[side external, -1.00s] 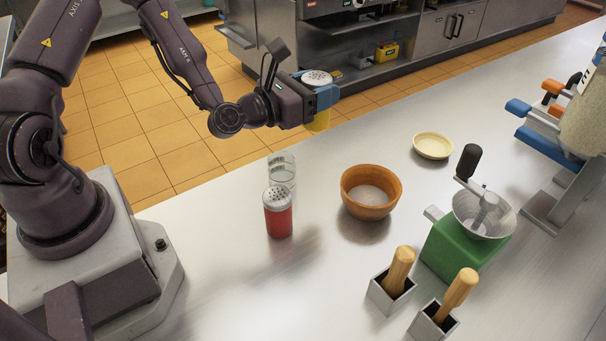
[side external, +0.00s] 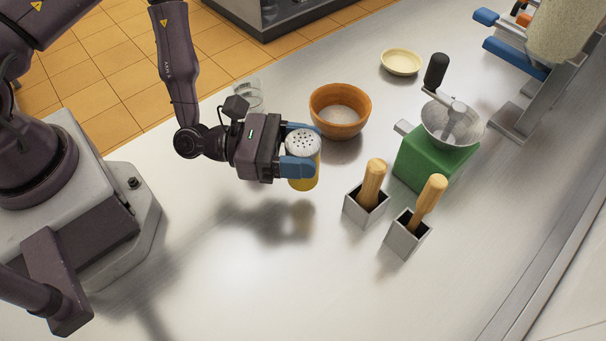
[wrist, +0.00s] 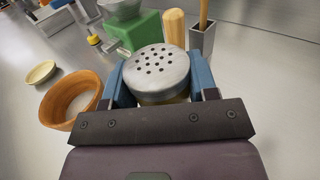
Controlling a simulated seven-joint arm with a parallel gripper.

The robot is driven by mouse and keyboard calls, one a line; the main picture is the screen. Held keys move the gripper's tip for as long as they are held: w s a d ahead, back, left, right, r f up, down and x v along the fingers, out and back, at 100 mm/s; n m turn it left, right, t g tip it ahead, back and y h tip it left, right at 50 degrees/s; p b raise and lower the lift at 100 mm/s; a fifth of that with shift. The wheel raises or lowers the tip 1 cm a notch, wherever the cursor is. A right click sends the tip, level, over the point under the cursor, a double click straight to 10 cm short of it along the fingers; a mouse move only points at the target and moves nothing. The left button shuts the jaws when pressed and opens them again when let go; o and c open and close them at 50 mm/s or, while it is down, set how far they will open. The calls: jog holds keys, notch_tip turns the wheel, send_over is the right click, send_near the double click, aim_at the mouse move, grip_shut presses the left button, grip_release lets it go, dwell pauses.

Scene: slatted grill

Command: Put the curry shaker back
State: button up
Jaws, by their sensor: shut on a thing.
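The curry shaker (side external: 303,143) has a yellow body and a silver lid with holes. My gripper (side external: 300,156) is shut on it, with blue fingers on both sides just below the lid. The shaker is upright and held above the counter, with its shadow on the steel below. In the wrist view the shaker's lid (wrist: 157,73) fills the space between the blue fingers (wrist: 160,84), and its body is mostly hidden. A clear glass shaker (side external: 248,94) stands behind my gripper, partly hidden. The red shaker is not visible now, and my gripper covers that area.
An orange-brown bowl (side external: 340,112) with pale contents stands behind the held shaker. Two metal holders with wooden handles (side external: 372,184) (side external: 430,203) and a green grinder (side external: 435,160) stand to the right. A small cream dish (side external: 401,62) lies farther back. The front counter is clear.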

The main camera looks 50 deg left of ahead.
jog(key=shift+f, duration=2.45)
jog(key=shift+f, duration=0.1)
jog(key=o, duration=1)
jog(key=shift+c, duration=0.2)
jog(key=v, duration=0.4)
jog(key=shift+a, duration=0.2)
notch_tip(320, 180, up, 7)
jog(key=shift+s+a, duration=0.2)
jog(key=shift+s, duration=0.1)
